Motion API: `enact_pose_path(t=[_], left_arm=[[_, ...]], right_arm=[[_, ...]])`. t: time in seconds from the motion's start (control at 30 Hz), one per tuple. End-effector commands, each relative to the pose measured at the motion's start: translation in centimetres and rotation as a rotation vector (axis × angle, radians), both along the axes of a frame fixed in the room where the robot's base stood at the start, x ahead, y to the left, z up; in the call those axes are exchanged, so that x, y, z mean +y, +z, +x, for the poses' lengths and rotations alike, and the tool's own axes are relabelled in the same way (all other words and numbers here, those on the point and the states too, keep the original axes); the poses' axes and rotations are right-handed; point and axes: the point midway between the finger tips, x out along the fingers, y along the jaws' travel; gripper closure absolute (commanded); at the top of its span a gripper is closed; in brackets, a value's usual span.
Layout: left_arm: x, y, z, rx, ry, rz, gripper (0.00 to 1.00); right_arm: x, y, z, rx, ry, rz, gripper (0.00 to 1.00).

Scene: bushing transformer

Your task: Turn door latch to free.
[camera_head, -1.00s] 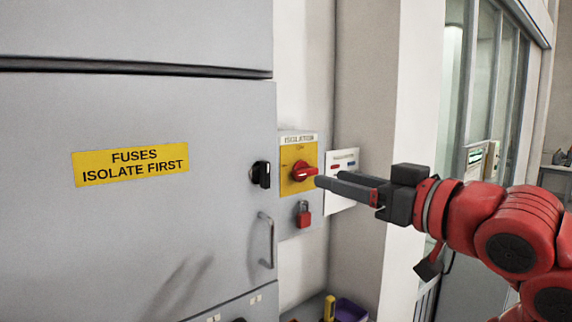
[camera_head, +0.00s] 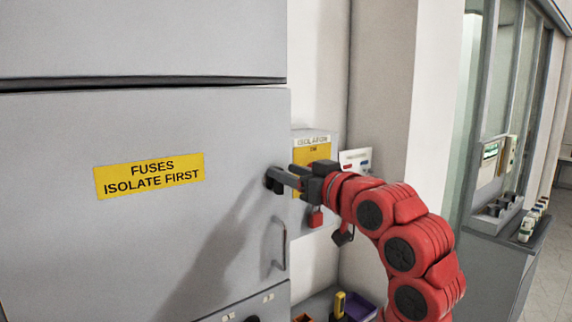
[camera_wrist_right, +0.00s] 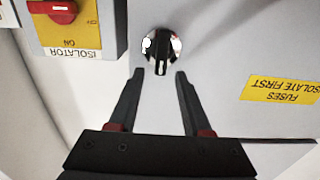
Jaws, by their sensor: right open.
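The black door latch (camera_head: 271,184) sits near the right edge of the grey cabinet door (camera_head: 110,245). In the right wrist view the latch (camera_wrist_right: 158,50) is a round knob with a bar, seen just beyond the fingertips and between their lines. My right gripper (camera_head: 279,177) is open, its fingers pointing left at the latch; in the wrist view the gripper (camera_wrist_right: 162,75) spans wider than the bar. In the head view the fingertips overlap the latch; contact cannot be told. My left gripper is not in view.
The yellow isolator panel (camera_head: 312,154) is right of the door, partly hidden by my right arm; its red knob (camera_wrist_right: 62,10) shows in the wrist view. A red padlock (camera_head: 315,217) hangs below. The door handle (camera_head: 280,245) sits under the latch. A purple bin (camera_head: 357,307) stands low right.

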Motion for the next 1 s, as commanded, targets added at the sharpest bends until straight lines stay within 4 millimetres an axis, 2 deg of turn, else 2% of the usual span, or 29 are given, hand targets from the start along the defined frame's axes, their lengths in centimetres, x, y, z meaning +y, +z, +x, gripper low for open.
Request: enact_pose_path(t=[0.37,0.4,0.67,1.0], left_arm=[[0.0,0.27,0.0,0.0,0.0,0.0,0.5],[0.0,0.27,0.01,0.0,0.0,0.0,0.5],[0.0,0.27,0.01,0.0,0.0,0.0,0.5],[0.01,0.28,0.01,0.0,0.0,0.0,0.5]], right_arm=[[0.55,0.03,0.73,-0.004,0.0,0.002,0.51],[0.55,0.03,0.73,-0.002,0.0,0.002,0.53],[0.54,0.02,0.72,-0.002,0.0,0.002,1.0],[0.52,0.01,0.72,0.0,0.0,0.005,1.0]])
